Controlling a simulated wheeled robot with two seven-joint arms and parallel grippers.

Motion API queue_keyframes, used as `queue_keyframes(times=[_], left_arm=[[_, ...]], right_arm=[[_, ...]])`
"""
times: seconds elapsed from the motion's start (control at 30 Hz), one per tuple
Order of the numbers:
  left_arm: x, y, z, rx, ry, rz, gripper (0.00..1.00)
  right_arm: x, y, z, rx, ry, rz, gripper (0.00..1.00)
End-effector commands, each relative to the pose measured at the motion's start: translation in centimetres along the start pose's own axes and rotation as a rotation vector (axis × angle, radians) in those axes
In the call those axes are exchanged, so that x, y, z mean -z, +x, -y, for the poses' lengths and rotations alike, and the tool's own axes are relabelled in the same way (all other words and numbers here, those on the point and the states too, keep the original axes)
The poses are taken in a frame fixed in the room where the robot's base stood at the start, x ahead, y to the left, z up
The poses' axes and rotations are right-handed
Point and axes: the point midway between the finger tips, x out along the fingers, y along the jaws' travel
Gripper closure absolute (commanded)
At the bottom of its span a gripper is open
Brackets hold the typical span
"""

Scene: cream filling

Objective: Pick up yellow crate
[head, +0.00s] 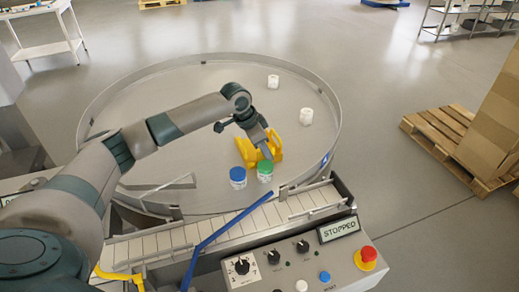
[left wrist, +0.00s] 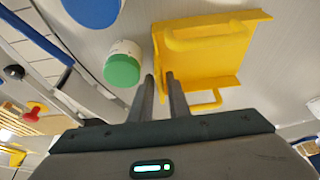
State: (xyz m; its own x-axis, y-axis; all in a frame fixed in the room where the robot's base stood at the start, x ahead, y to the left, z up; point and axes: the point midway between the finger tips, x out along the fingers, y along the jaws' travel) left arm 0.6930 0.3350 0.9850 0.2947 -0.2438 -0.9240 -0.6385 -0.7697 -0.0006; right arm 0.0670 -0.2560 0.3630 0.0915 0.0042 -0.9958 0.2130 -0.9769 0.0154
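The yellow crate (head: 276,143) is on the round grey table, partly hidden behind my left gripper (head: 263,150) in the head view. In the left wrist view the crate (left wrist: 225,65) shows its flat yellow side and two loop handles. The fingers of my left gripper (left wrist: 160,78) are close together, with the crate's left edge between them. They look shut on that edge. Whether the crate is lifted off the table cannot be told. My right gripper is in neither view.
A green-lidded jar (head: 265,172) and a blue-lidded jar (head: 238,178) stand close to the crate. Two white jars (head: 306,117) (head: 273,81) stand farther back on the round table (head: 180,90). A conveyor (head: 225,222) and control panel (head: 300,268) lie in front.

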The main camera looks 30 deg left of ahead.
Motion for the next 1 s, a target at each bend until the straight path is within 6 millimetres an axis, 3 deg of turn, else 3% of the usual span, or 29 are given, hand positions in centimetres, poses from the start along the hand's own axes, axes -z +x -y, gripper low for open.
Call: queue_keyframes(times=[0.27,0.33,0.37,0.77,1.0], left_arm=[[0.0,-0.1,0.0,0.0,0.0,0.0,0.84],[0.0,-0.1,0.0,0.0,0.0,0.0,0.99],[0.0,-0.1,0.0,0.0,0.0,0.0,1.0],[0.1,-0.2,0.1,0.001,0.0,-0.002,1.0],[0.8,-1.8,0.1,0.002,0.001,-0.004,1.0]], right_arm=[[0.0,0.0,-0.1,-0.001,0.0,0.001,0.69],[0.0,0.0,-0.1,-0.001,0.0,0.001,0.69],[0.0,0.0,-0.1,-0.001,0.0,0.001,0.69],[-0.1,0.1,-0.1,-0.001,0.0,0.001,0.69],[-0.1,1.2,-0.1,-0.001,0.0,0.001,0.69]])
